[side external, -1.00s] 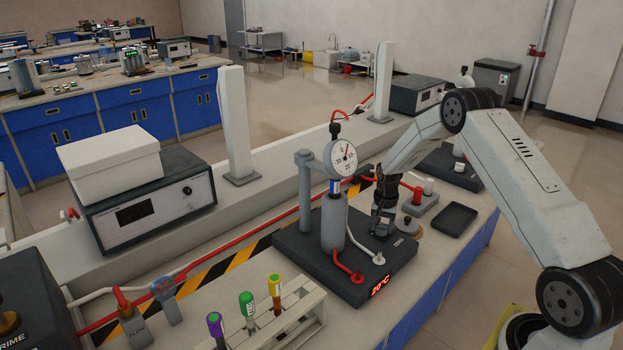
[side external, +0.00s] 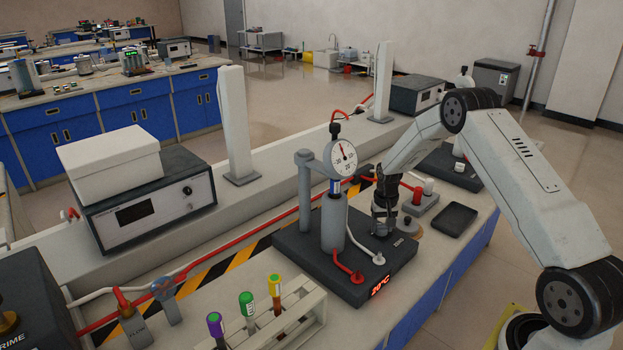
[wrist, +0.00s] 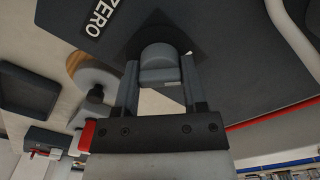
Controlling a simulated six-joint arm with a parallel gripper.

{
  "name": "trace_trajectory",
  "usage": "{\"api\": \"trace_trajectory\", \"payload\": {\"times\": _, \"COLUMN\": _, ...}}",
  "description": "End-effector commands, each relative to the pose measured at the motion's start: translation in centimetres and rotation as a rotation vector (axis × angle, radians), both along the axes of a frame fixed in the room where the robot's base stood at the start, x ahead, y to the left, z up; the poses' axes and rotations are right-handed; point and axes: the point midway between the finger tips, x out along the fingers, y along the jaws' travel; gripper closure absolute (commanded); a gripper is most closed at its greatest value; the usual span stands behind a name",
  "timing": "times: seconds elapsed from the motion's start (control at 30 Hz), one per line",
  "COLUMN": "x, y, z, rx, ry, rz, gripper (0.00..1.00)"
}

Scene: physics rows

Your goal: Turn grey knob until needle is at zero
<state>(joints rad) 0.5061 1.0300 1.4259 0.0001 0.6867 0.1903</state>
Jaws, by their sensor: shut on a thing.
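The grey knob (wrist: 160,65) sits on the dark base plate (wrist: 62,20) beside a label reading ZERO, in the wrist view. My gripper (wrist: 160,75) has its two fingers on either side of the knob, shut on it. In the side view my gripper (side external: 381,228) points down at the plate's right part and hides the knob. The round white dial (side external: 341,157) stands on a post above the plate. Its red needle (side external: 342,150) points up and slightly left, close to the top mark; the small figures are hard to read.
A grey cylinder (side external: 333,222) with red and white hoses stands on the plate left of my gripper. A black tray (side external: 455,219) lies to the right. A rack with several capped tubes (side external: 285,325) stands in front. A display (side external: 380,286) reads 20°C.

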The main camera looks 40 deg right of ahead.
Motion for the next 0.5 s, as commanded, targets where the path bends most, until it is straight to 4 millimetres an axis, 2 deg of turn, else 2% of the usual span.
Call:
{"api": "trace_trajectory", "payload": {"times": 0.1, "x": 0.13, "y": -0.14, "z": 0.11, "rx": -0.003, "ry": -0.005, "rz": -0.001, "gripper": 1.0}}
{"api": "trace_trajectory", "payload": {"times": 0.13, "x": 0.13, "y": -0.14, "z": 0.11, "rx": -0.003, "ry": -0.005, "rz": -0.001, "gripper": 0.36}}
{"api": "trace_trajectory", "payload": {"times": 0.2, "x": 0.13, "y": -0.13, "z": 0.1, "rx": -0.003, "ry": -0.005, "rz": -0.001, "gripper": 0.14}}
{"api": "trace_trajectory", "payload": {"times": 0.23, "x": 0.11, "y": -0.12, "z": 0.09, "rx": -0.002, "ry": -0.004, "rz": -0.001, "gripper": 0.1}}
{"api": "trace_trajectory", "payload": {"times": 0.5, "x": 0.05, "y": -0.05, "z": 0.04, "rx": -0.001, "ry": -0.002, "rz": -0.002, "gripper": 0.1}}
